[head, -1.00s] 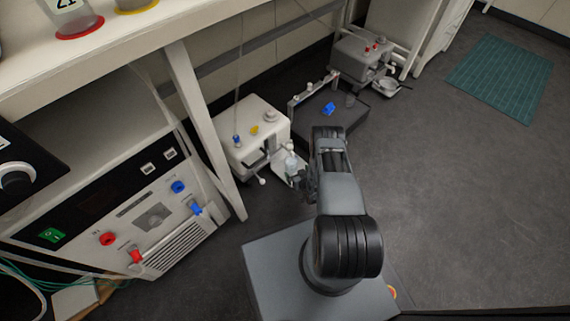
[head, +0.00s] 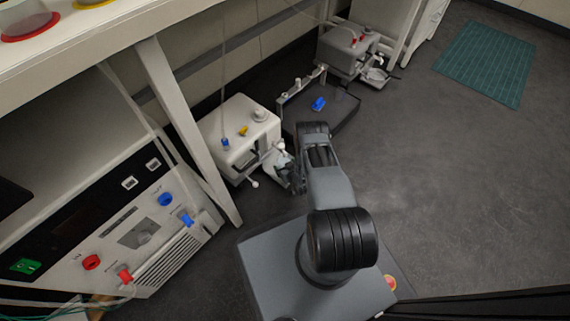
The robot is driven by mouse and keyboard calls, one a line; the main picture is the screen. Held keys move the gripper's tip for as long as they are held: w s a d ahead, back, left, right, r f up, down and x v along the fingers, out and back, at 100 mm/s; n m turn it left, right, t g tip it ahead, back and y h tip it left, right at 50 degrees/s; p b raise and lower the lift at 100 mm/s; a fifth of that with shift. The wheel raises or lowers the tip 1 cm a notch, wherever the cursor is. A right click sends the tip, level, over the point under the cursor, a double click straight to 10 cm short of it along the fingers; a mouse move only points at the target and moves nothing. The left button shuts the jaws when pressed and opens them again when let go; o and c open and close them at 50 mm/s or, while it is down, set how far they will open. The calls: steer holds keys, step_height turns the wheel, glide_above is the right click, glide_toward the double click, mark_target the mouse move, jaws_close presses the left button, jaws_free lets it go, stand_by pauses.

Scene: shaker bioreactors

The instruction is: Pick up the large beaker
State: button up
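I cannot make out for certain which thing is the large beaker. My gripper (head: 297,179) is small and dark at the end of my arm, low beside the white device (head: 240,130) on the floor. A pale, partly clear shape (head: 279,163) lies just left of my gripper, at that device's front right corner. I cannot tell whether they touch, and the fingers are too small and dark to show whether they are open. Clear vessels with a red base (head: 30,27) and a yellow base stand on the bench at the upper left, cut off by the picture's edge.
A dark tray (head: 343,110) with a blue piece (head: 318,103) lies behind my arm. Another grey-white device (head: 347,50) stands farther back. A bench leg (head: 185,130) and a large control unit (head: 140,225) stand left. The floor at right is clear up to a green mat (head: 487,62).

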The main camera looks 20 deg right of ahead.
steer(key=c, duration=1)
